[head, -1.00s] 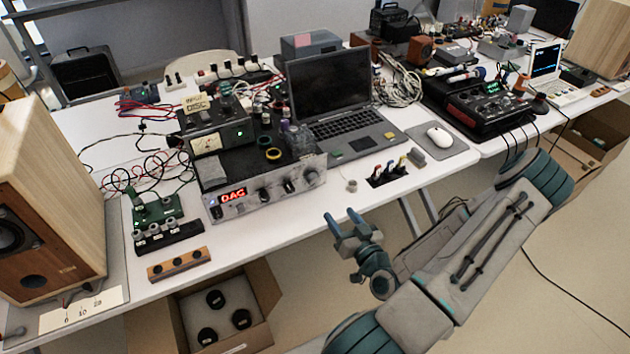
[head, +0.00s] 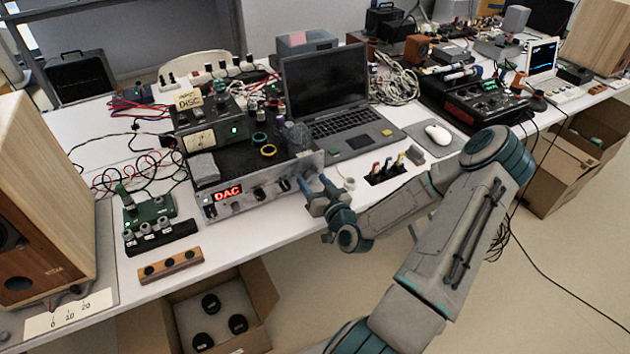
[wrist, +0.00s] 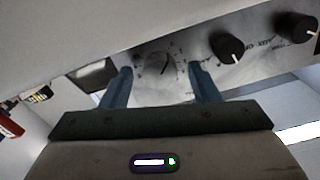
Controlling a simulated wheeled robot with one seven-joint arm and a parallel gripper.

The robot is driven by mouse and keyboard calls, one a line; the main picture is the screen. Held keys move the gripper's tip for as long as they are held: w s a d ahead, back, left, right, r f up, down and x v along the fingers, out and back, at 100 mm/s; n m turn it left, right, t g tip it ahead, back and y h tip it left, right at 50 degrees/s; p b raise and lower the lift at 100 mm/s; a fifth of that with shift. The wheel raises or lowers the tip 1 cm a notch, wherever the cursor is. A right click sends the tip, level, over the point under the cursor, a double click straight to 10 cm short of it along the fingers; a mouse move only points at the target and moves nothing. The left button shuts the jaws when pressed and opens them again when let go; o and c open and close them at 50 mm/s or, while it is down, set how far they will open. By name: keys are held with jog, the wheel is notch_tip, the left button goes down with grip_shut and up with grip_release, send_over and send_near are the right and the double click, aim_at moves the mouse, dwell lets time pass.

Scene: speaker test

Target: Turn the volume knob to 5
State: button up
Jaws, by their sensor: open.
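The silver amplifier (head: 240,206) with a red "DAC" display stands on the table, its front panel facing me. In the wrist view, a round silver knob (wrist: 157,65) with a printed scale around it sits between my fingers. A dark pointer line shows on it, but I cannot read the numbers. My gripper (wrist: 161,86) is open, one finger on each side of the knob; I cannot see contact. In the head view my gripper (head: 314,184) is at the right end of the front panel and hides much of the knob.
Two black knobs (wrist: 227,47) (wrist: 296,27) are on the same panel, right of the silver knob in the wrist view.

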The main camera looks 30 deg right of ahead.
jog(key=shift+w, duration=0.35)
jog(key=c, duration=1)
jog(key=shift+d, duration=0.1)
jog(key=shift+o, duration=0.2)
jog(key=shift+m, duration=0.3)
